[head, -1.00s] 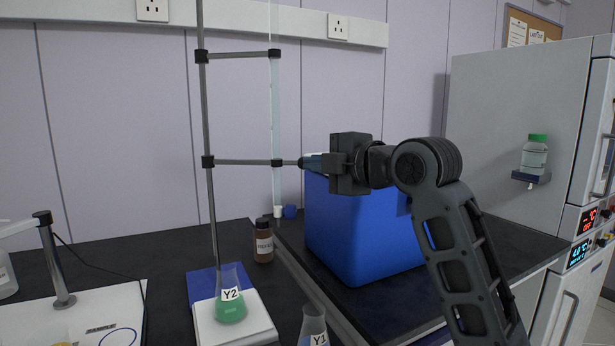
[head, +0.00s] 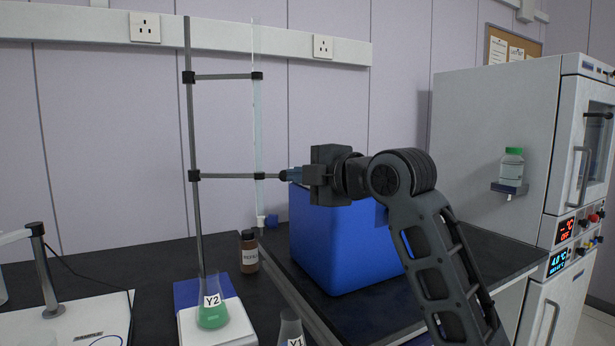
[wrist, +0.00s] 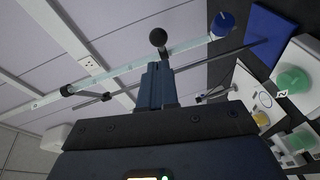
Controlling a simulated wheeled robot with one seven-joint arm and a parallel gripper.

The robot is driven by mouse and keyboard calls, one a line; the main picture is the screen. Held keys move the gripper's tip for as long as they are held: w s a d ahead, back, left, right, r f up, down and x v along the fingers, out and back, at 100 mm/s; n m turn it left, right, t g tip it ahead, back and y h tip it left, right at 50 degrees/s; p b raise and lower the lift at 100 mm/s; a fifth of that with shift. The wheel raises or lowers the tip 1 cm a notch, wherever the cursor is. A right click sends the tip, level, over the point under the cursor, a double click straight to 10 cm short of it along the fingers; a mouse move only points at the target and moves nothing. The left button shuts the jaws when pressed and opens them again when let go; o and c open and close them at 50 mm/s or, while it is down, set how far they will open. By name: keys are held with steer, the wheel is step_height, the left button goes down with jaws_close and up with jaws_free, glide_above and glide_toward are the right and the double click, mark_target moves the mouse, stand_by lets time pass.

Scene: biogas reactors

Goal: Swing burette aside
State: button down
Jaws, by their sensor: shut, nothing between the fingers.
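The burette (head: 257,130) is a clear upright tube. Two clamp arms hold it to the right of the thin grey stand rod (head: 194,140). Its lower end, with a blue tap (head: 271,221), is to the right of the green Y2 flask (head: 212,306), near the brown bottle. The lower clamp arm ends in a black ball knob (head: 283,176), which also shows in the wrist view (wrist: 158,38). My gripper (head: 290,175) is right at the knob, its blue fingers (wrist: 154,75) shut and empty. The knob lies just past the fingertips; I cannot tell whether they touch.
A large blue box (head: 340,245) stands on the bench under my gripper. A brown bottle (head: 249,252) is between it and the Y2 flask. A Y1 flask (head: 291,328) is at the front. A tall grey cabinet (head: 495,145) stands at the right.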

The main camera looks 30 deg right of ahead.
steer(key=s+d+r, duration=0.1)
steer(key=s+d, duration=0.4)
steer(key=s, duration=0.4)
steer(key=s+a+f+m+h+p, duration=0.1)
steer(key=s+a+f+m, duration=0.3)
steer(key=f, duration=0.4)
steer(key=s+a+f+m+h, duration=0.1)
steer(key=s+f+m, duration=0.45)
steer(key=f, duration=0.25)
steer(key=s+a+f+m+h+p, duration=0.1)
steer(key=s+a+f+m, duration=0.3)
steer(key=f, duration=0.5)
steer(key=s+f+m+h, duration=0.1)
steer(key=s+f+m, duration=0.15)
steer(key=s, duration=0.65)
steer(key=s+f+m+h, duration=0.1)
steer(key=s+f+m, duration=0.15)
steer(key=s, duration=0.55)
steer(key=s+r+g+y+p, duration=0.1)
steer(key=s+r, duration=0.1)
steer(key=s, duration=1.2)
steer(key=shift+s+m+p, duration=0.2)
steer(key=shift+m+p, duration=0.15)
